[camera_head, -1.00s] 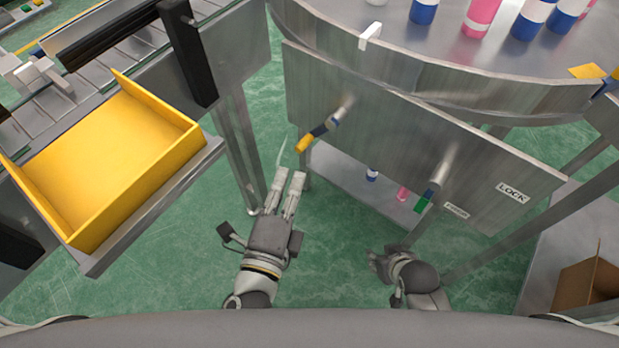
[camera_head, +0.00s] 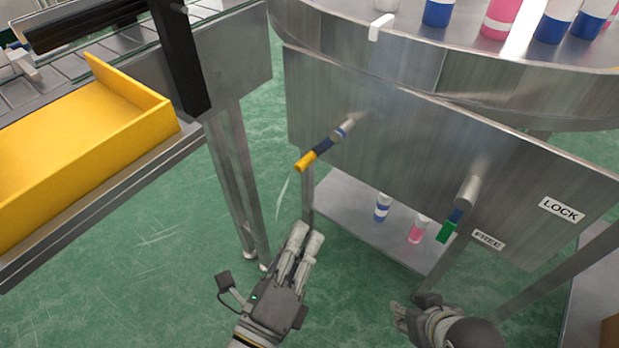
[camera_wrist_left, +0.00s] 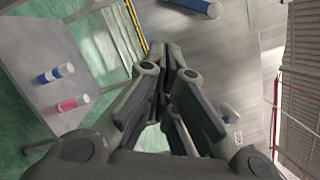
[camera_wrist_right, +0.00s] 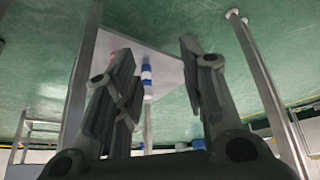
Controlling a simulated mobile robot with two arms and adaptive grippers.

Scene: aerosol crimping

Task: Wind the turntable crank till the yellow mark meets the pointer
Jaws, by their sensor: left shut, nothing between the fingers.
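The turntable (camera_head: 480,75) is a round metal table at the top right of the head view, with a white pointer-like tab (camera_head: 380,26) at its rim. The crank (camera_head: 322,147), with a blue shaft and yellow grip, sticks out of the metal front panel below. A green-tipped lever (camera_head: 450,224) sits to its right, pointing down near the FREE label. My left gripper (camera_head: 306,240) is shut and empty, below the crank and apart from it. My right gripper (camera_wrist_right: 158,55) is open and empty, below the lever. No yellow mark shows on the visible rim now.
Blue and pink cans (camera_head: 500,18) stand on the turntable. More cans (camera_head: 382,207) stand on a low shelf (camera_head: 345,205) under the panel. A yellow tray (camera_head: 85,150) and a metal leg (camera_head: 236,185) are to the left. A LOCK label (camera_head: 561,210) is on the panel's right.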

